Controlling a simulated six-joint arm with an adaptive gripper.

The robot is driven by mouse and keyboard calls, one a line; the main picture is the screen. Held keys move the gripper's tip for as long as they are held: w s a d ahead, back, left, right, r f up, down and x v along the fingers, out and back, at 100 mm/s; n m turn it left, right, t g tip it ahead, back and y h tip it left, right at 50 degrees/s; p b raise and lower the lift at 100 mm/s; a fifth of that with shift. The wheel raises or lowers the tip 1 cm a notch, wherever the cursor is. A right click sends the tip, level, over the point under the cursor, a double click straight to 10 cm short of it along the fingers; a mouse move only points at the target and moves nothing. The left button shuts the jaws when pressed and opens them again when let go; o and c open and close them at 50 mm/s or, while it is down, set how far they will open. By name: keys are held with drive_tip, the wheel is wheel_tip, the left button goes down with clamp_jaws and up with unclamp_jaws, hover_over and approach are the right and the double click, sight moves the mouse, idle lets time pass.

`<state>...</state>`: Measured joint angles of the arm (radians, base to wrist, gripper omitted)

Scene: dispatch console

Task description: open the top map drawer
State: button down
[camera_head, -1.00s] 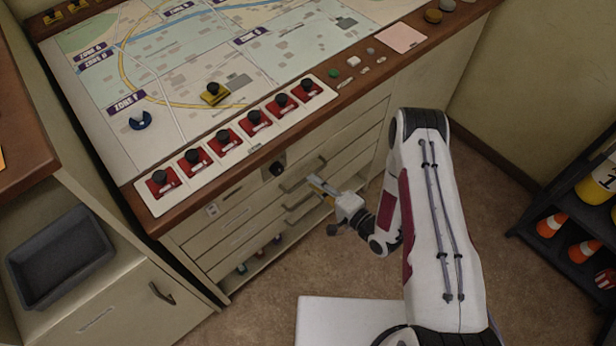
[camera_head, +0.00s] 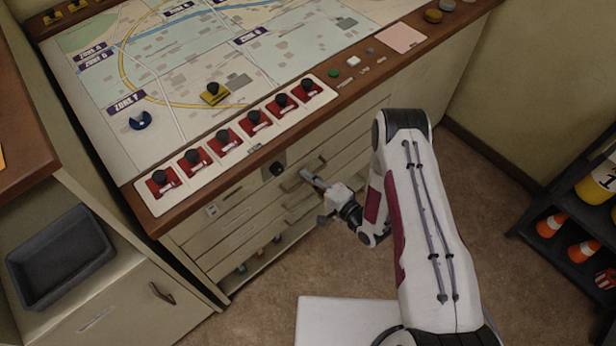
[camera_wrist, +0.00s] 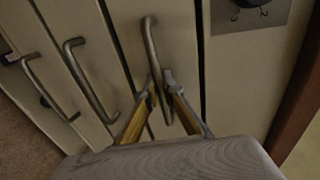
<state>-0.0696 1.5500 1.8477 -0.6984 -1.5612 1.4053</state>
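The top map drawer (camera_head: 262,190) is the upper one in the cream cabinet under the map console, and its front looks flush. Its metal bar handle (camera_wrist: 151,45) shows in the wrist view, closest to the dial plate. My gripper (camera_wrist: 160,80) has its two yellow-padded fingers on either side of this bar near its lower end. The fingers are partly open, with a narrow gap around the bar; contact is not clear. In the head view, my gripper (camera_head: 306,174) is at the top handle, hiding part of it.
Lower drawer handles (camera_wrist: 90,80) lie close beside my gripper. A dial (camera_head: 277,169) sits above the top drawer, under the wooden console edge. An open shelf (camera_head: 250,262) is below the drawers. A dark rack with cones (camera_head: 551,225) stands right.

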drive_tip(key=f+v, duration=0.3)
drive_tip(key=v, duration=1.2)
drive_tip(key=s+d+f+v, duration=0.1)
drive_tip(key=f+v, duration=0.2)
drive_tip(key=v, duration=1.2)
drive_tip(key=shift+f, duration=0.15)
idle(0.4)
drive_tip(key=c, duration=2.5)
unclamp_jaws()
drive_tip(key=shift+d, duration=0.1)
drive_tip(key=shift+v, duration=5.95)
drive_tip(key=shift+f, duration=0.1)
